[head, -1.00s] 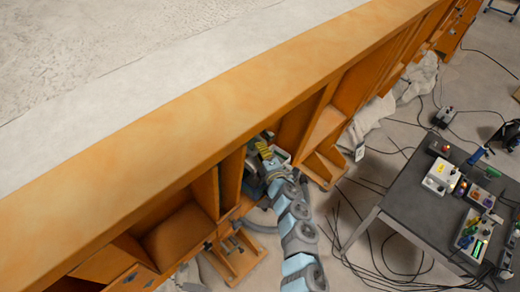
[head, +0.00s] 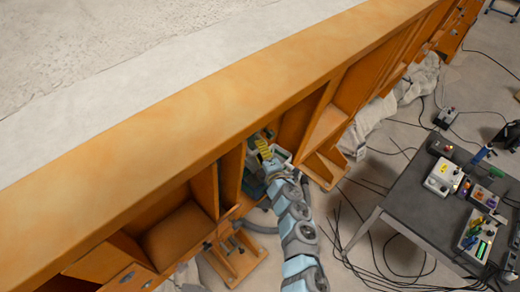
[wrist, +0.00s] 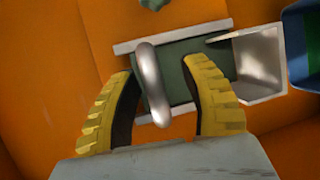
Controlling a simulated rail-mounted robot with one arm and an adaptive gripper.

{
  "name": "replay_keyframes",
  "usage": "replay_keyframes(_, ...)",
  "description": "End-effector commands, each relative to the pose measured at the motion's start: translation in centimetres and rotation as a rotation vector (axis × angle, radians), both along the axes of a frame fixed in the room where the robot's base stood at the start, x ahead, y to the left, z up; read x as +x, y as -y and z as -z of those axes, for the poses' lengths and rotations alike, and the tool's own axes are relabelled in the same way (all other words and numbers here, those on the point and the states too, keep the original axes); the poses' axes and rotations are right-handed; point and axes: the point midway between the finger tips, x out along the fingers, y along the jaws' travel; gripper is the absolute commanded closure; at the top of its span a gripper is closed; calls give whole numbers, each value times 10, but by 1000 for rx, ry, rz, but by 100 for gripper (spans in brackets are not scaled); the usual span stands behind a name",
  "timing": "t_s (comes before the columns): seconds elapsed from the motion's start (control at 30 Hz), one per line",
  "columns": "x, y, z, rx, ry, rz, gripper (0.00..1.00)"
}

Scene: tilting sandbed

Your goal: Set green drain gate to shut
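The drain gate is a dark green plate (wrist: 178,62) with pale rails, set in an orange panel in the wrist view. A rounded metal handle (wrist: 150,80) stands out from it. My gripper (wrist: 163,68) has yellow ribbed fingers spread on either side of the handle, with a gap showing at least on the right. In the head view my gripper (head: 262,148) is under the orange bed rim, in a recess between wooden uprights. The gate is hidden there.
A pale metal spout or box (wrist: 262,65) sits right of the gate, with a blue and green part at the far right. Orange wooden uprights (head: 231,178) flank the arm. A dark table (head: 410,205) with control boxes stands at the right.

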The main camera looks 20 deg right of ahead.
Motion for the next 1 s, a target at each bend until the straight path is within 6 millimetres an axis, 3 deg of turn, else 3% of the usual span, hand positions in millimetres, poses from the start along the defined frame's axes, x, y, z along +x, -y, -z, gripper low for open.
replay_keyframes(0.37, -5, 1, -2, -3, 4, -2, 55)
replay_keyframes(1.0, -60, 1, -2, -1, 1, 0, 55)
